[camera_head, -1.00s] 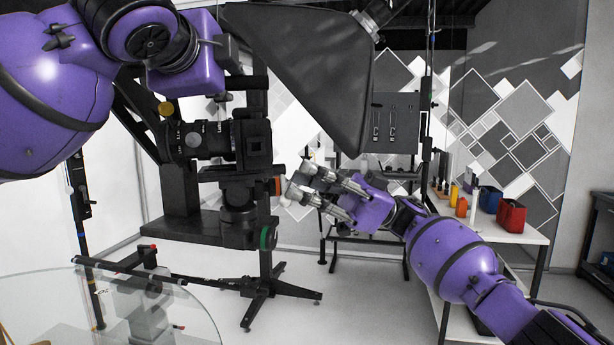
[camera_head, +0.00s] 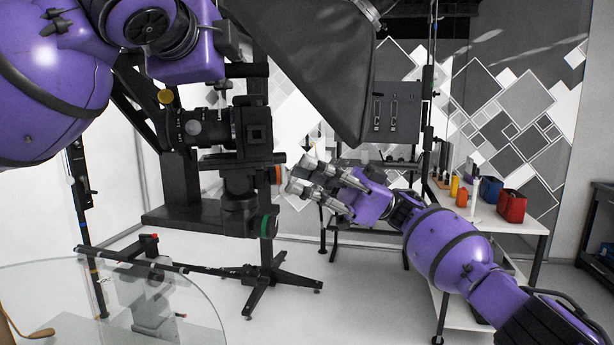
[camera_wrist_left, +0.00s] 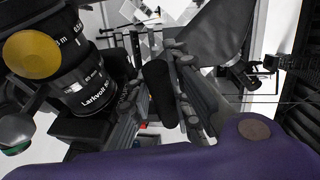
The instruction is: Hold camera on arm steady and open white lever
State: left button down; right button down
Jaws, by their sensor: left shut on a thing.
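A black camera (camera_head: 252,132) with a long lens stands on a dark mount below my left arm. Its lens (camera_wrist_left: 72,72) fills the upper left of the left wrist view. My left gripper (camera_wrist_left: 155,70) is shut on a black bar-like part (camera_wrist_left: 160,92) beside the lens, seemingly the camera's handle. In the head view this gripper is dark against dark and hard to make out. My right gripper (camera_head: 300,176) is open and empty, with its metal fingers spread, right of the camera mount and apart from it. I cannot make out a white lever.
A large black softbox (camera_head: 310,60) hangs above the camera. A round glass table (camera_head: 60,290) is at the lower left. A white table (camera_head: 522,227) with a red container (camera_head: 511,206) stands at right. The floor between is mostly clear.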

pick_arm(q)
jog(key=shift+r, duration=0.1)
pick_arm(e)
jog(key=shift+r, duration=0.1)
jog(key=w+d, duration=0.3)
jog(key=d, duration=0.6)
dwell(0.6)
dwell(0.5)
